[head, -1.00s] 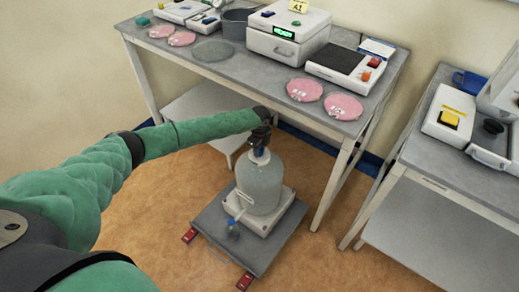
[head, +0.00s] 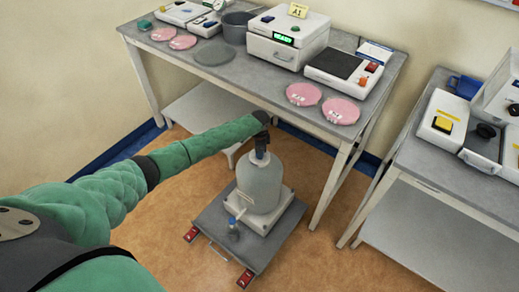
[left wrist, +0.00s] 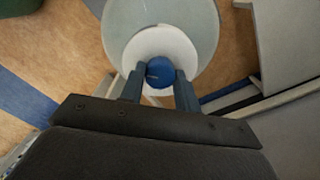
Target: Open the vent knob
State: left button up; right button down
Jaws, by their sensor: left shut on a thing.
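The vent knob (left wrist: 161,72) is a round blue cap on top of the carboy, seen between my fingertips in the left wrist view. My left gripper (left wrist: 160,88) is shut on it, one finger on each side; it also shows from above the carboy in the head view (head: 261,154). The knob is hidden by the gripper in the head view. The pale translucent carboy (head: 259,187) stands upright and its white top (left wrist: 132,50) surrounds the knob. My right gripper is not in view.
The carboy stands on a white base (head: 273,217) on a grey cart (head: 266,251) with red feet. A blue-capped spigot (head: 233,224) faces forward. A lab bench (head: 215,73) with pink dishes stands close behind; another table (head: 425,155) is at right.

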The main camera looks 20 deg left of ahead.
pick_arm(q)
jog(key=n+p, duration=0.3)
jog(key=n, duration=0.2)
jog(key=shift+r, duration=0.15)
jog(key=n+p, duration=0.1)
jog(key=n, duration=0.1)
jog(key=shift+n, duration=0.3)
jog(key=shift+n+p, duration=0.5)
jog(key=shift+n, duration=0.4)
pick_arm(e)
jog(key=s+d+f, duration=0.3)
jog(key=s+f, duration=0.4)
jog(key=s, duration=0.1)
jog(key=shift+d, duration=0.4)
pick_arm(q)
jog(key=shift+w, duration=0.1)
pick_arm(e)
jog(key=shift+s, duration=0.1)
pick_arm(q)
jog(key=o, duration=1)
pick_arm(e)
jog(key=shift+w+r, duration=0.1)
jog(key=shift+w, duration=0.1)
